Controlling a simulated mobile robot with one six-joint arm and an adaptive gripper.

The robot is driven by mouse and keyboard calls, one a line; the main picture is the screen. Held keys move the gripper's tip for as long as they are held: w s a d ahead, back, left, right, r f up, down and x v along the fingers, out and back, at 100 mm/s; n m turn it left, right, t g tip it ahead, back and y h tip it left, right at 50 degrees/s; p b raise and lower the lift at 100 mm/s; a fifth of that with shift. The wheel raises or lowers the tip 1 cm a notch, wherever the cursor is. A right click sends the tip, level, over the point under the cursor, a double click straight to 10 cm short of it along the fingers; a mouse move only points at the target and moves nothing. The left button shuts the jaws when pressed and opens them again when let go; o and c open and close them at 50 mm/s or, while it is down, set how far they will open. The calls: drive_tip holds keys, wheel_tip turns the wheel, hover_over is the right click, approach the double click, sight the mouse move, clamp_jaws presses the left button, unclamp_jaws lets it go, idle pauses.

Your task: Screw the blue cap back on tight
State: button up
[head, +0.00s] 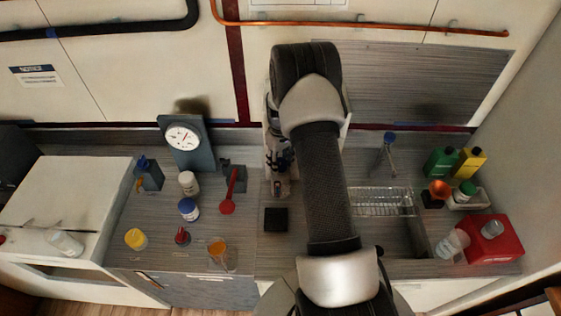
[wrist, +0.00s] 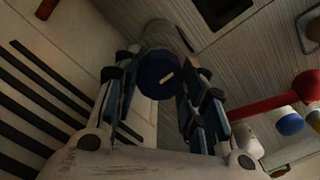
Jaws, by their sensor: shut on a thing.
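My gripper (head: 279,160) is in front of the upright panel at the middle of the counter, partly hidden by my arm in the head view. In the wrist view, my gripper's fingers (wrist: 157,70) are on either side of a round dark blue cap (wrist: 156,78) with a short pale mark on its face, and are shut on it. A grey cylindrical body (wrist: 166,36) shows just beyond the cap. The seam between cap and body is hidden, so I cannot tell how far the cap is seated.
Left on the counter stand a gauge (head: 183,137), a blue-lidded jar (head: 188,209), a white-lidded jar (head: 188,184), a red-handled tool (head: 230,190) and an amber beaker (head: 218,252). A wire rack (head: 382,202), bottles (head: 440,163) and a red box (head: 494,240) are at right.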

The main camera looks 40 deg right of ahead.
drive_tip(key=m+b, duration=0.1)
drive_tip(key=m, duration=0.2)
drive_tip(key=shift+f+m, duration=0.1)
drive_tip(key=shift+m, duration=0.3)
drive_tip(key=m+b, duration=0.1)
drive_tip(key=m, duration=0.3)
drive_tip(key=shift+m, duration=0.3)
drive_tip(key=m+b, duration=0.1)
drive_tip(key=m, duration=0.7)
drive_tip(key=shift+m+b, duration=0.3)
drive_tip(key=shift+m, duration=0.1)
drive_tip(key=o, duration=0.9)
